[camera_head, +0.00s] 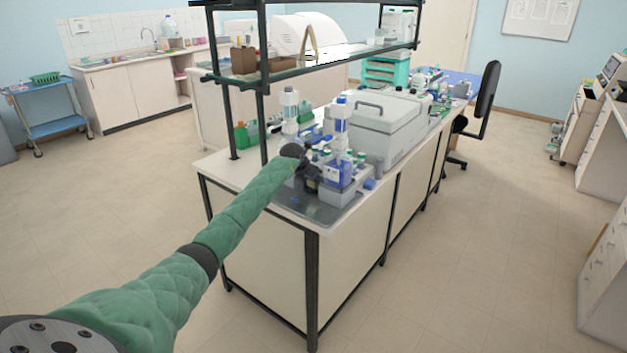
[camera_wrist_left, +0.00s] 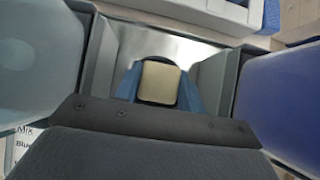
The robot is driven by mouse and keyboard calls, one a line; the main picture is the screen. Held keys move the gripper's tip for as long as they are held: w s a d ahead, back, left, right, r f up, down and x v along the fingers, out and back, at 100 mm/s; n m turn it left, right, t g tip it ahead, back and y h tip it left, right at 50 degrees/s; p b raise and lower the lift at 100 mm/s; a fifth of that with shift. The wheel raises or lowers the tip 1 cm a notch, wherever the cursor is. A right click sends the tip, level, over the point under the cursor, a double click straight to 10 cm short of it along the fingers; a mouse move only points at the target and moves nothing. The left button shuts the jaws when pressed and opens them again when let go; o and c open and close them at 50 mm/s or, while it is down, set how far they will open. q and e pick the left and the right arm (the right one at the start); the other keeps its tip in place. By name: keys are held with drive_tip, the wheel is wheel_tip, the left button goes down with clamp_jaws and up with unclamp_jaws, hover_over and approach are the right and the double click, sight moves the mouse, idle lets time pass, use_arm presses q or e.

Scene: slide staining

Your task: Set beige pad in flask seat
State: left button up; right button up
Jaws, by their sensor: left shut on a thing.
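The beige pad (camera_wrist_left: 160,83) is a small, rounded square block in the middle of the left wrist view. My left gripper (camera_wrist_left: 159,92) is shut on it, with blue finger parts close on either side. In the head view my left gripper (camera_head: 309,182) is a dark shape at the bench's near end, beside the blue-labelled bottles. The pad cannot be made out in the head view. I cannot pick out the flask seat with certainty in either view. My right gripper is not in view.
Tall dispenser bottles with blue parts (camera_head: 340,130) stand close to my left gripper. A grey lidded box (camera_head: 375,120) stands behind on the bench. A shelf frame (camera_head: 262,90) rises at the left. The floor nearby is clear.

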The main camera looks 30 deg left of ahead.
use_arm(q)
drive_tip(key=shift+f, duration=0.25)
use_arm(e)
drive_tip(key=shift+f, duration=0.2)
use_arm(q)
drive_tip(key=o, duration=1)
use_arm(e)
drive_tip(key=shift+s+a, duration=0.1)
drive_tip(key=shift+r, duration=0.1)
use_arm(q)
drive_tip(key=shift+s, duration=0.1)
drive_tip(key=b+v, duration=0.2)
drive_tip(key=v, duration=0.4)
drive_tip(key=shift+s+r+b, duration=0.2)
drive_tip(key=shift+r+b, duration=0.1)
drive_tip(key=shift+b, duration=0.1)
drive_tip(key=shift+s+r, duration=0.35)
drive_tip(key=shift+r, duration=0.1)
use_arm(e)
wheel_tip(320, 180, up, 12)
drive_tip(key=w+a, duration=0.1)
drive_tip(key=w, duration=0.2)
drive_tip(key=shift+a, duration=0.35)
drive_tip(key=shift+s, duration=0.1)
